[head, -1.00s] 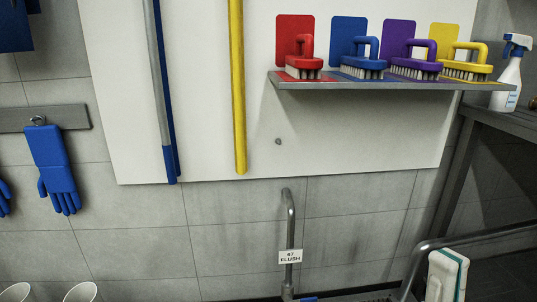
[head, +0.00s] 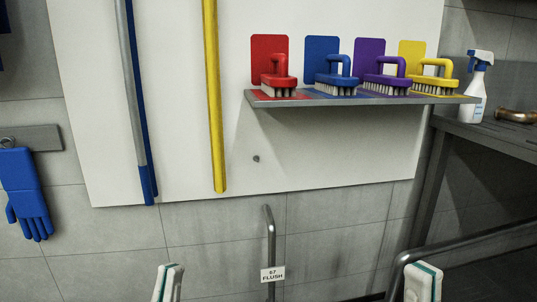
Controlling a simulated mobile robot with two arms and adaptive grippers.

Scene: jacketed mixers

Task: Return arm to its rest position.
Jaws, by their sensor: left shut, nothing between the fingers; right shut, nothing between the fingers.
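My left gripper (head: 168,280) shows at the bottom edge of the head view, left of the flush pipe. It has white fingers with green pads, is shut and holds nothing. My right gripper (head: 422,279) shows at the bottom right, also white and green, shut and empty. Both point upward and stand apart from each other. The lower parts of both are cut off by the frame edge, and most of both arms is out of view.
A pipe (head: 271,240) with a "67 FLUSH" tag (head: 272,275) stands between the grippers. A shelf (head: 330,102) holds several coloured brushes. A blue glove (head: 25,195) hangs at left. A grey metal rail (head: 480,242) and a bench (head: 490,137) with a spray bottle (head: 477,88) are at right.

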